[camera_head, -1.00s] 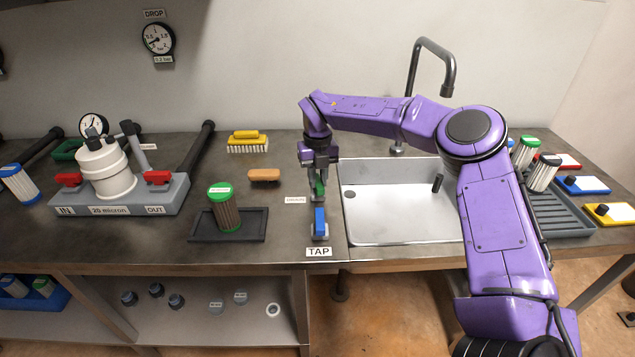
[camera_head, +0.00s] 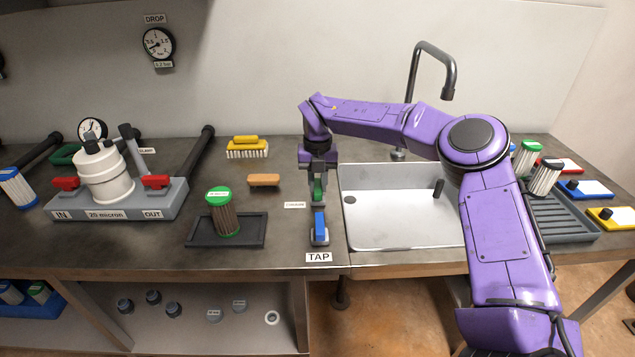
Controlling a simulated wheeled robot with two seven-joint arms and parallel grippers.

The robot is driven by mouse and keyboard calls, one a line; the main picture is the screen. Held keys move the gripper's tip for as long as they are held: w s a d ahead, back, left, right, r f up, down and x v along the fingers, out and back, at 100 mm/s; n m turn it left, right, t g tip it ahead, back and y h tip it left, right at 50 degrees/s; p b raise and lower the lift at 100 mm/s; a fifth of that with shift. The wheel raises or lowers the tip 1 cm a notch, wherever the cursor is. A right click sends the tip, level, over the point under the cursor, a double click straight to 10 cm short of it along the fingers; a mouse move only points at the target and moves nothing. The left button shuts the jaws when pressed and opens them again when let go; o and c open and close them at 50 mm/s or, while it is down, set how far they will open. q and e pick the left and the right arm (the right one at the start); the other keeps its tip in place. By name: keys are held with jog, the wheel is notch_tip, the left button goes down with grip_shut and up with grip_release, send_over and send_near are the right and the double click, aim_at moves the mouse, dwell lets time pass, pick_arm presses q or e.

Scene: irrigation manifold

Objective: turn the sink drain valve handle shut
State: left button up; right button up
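A small green handle (camera_head: 318,187) stands on the counter just left of the sink, behind the blue tap handle (camera_head: 319,222). The small label beside the green handle is too blurred to read, so I cannot tell for certain that it is the drain valve. My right gripper (camera_head: 318,180) points down from above, right at the green handle. Its fingers are partly hidden, and I cannot tell whether they are closed on it. The blue handle is upright and apart from the gripper, with a TAP label in front. My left gripper is out of view.
The sink basin (camera_head: 400,220) is right of the handles, under the faucet (camera_head: 447,80). The white filter housing (camera_head: 103,175) is farther left.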

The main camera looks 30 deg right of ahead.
aim_at(318, 186)
jog(key=o, duration=0.4)
notch_tip(318, 186, up, 11)
jog(key=shift+f, duration=0.2)
dwell(0.4)
